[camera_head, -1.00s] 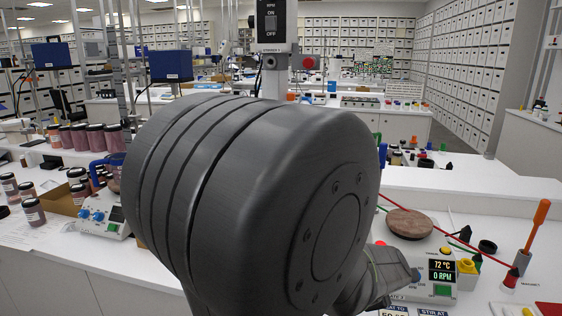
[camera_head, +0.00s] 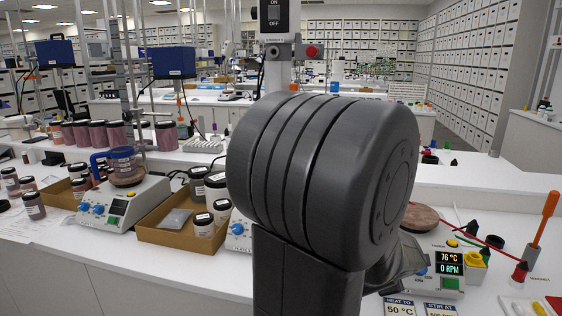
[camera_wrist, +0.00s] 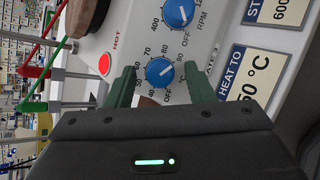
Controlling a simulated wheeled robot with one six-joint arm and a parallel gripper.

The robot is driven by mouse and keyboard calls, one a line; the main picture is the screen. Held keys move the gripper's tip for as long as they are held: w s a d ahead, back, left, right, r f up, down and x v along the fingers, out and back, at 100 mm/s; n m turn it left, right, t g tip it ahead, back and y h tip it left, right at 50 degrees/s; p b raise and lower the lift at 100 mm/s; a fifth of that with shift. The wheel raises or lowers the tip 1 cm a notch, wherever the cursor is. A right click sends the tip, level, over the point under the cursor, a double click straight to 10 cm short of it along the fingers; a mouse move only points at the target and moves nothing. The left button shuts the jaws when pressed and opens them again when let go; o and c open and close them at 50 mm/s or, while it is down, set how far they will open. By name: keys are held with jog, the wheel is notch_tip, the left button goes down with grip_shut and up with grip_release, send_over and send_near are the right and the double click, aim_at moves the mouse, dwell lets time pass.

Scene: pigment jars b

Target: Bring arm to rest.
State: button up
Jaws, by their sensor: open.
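My arm's big dark joint (camera_head: 330,180) fills the middle of the head view and hides part of the bench. My gripper shows in the wrist view (camera_wrist: 160,78) with two green fingers apart and nothing held between them. Beyond the fingers is the front panel of a hotplate stirrer, with a blue heat knob (camera_wrist: 160,72) seen between them and a blue RPM knob (camera_wrist: 180,12) above. In the head view this hotplate (camera_head: 440,275) reads 76 °C and 0 RPM. I cannot tell whether the fingers touch the knob.
A brown round plate top (camera_head: 420,217) sits on that hotplate. A second hotplate (camera_head: 125,205) carries a blue-handled vessel (camera_head: 122,165). A cardboard tray (camera_head: 165,236) with jars stands left of my arm. An orange-handled tool (camera_head: 546,217) stands upright at right, near signs (camera_head: 405,306) at the front.

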jog(key=p+v, duration=0.8)
jog(key=v, duration=0.5)
jog(key=b+x, duration=0.8)
jog(key=x, duration=0.5)
jog(key=shift+f+b, duration=0.3)
jog(key=shift+d+r+n, duration=0.1)
jog(key=shift+d+n, duration=0.05)
jog(key=shift+n, duration=0.25)
jog(key=n+t, duration=0.2)
jog(key=n, duration=0.2)
jog(key=shift+s+b, duration=0.1)
jog(key=shift+b, duration=0.3)
jog(key=n+t+y, duration=0.1)
jog(key=n, duration=0.2)
jog(key=n+y, duration=0.1)
jog(key=n, duration=0.2)
jog(key=shift+d+t, duration=0.1)
jog(key=shift+t, duration=0.3)
jog(key=n+y, duration=0.1)
jog(key=n, duration=0.2)
jog(key=n+t+y, duration=0.1)
jog(key=n, duration=0.2)
jog(key=shift+s+d+y, duration=0.1)
jog(key=shift+y, duration=0.2)
jog(key=n+y, duration=0.1)
jog(key=n, duration=0.3)
jog(key=shift+n+y, duration=0.4)
